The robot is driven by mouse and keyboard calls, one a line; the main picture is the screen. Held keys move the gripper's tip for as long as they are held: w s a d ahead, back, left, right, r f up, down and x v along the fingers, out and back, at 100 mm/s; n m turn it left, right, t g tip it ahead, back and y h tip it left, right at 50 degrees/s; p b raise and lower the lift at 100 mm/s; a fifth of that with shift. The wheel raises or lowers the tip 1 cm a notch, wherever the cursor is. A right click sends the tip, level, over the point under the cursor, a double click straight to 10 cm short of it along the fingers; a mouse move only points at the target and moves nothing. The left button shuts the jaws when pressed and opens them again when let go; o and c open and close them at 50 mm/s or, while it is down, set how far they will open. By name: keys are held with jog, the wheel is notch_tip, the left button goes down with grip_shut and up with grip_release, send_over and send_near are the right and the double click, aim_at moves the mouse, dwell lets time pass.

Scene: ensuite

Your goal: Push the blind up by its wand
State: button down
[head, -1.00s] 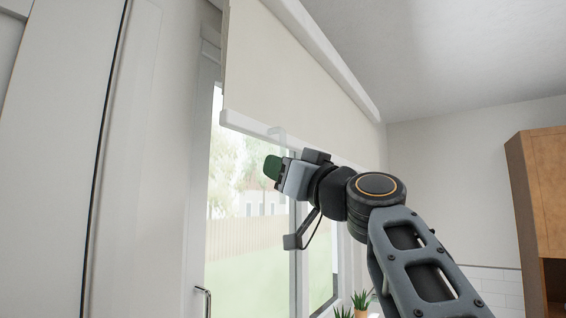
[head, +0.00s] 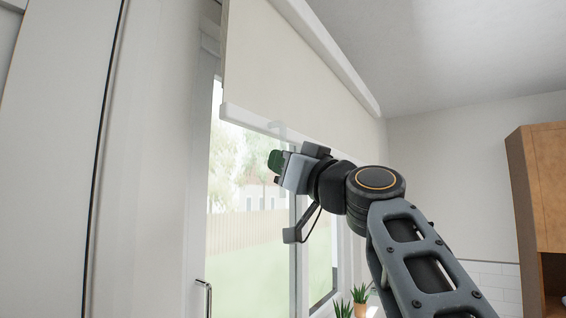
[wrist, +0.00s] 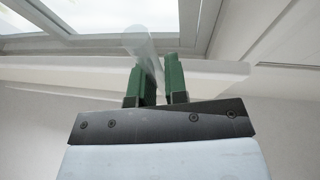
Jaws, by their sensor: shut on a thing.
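The pale roller blind (head: 290,70) hangs partly down over the window, with a white bottom rail (head: 245,117). The fingers are close together, shut on the wand. Their exact contact with it is partly hidden. The lower wand cannot be made out.
A glazed window (head: 245,215) with a garden beyond is below the blind. A tall white panel (head: 55,170) with a handle beside it is at left. Potted plants (head: 360,296) stand low near the sill. A wooden cabinet (head: 540,190) is at right.

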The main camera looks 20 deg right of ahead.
notch_tip(320, 180, up, 5)
jog(key=p, duration=0.3)
jog(key=shift+f, duration=0.2)
jog(key=c, duration=1.2)
grip_release()
jog(key=b, duration=0.8)
send_near(285, 139)
jog(key=shift+v, duration=1.55)
jog(key=shift+s+r, duration=0.1)
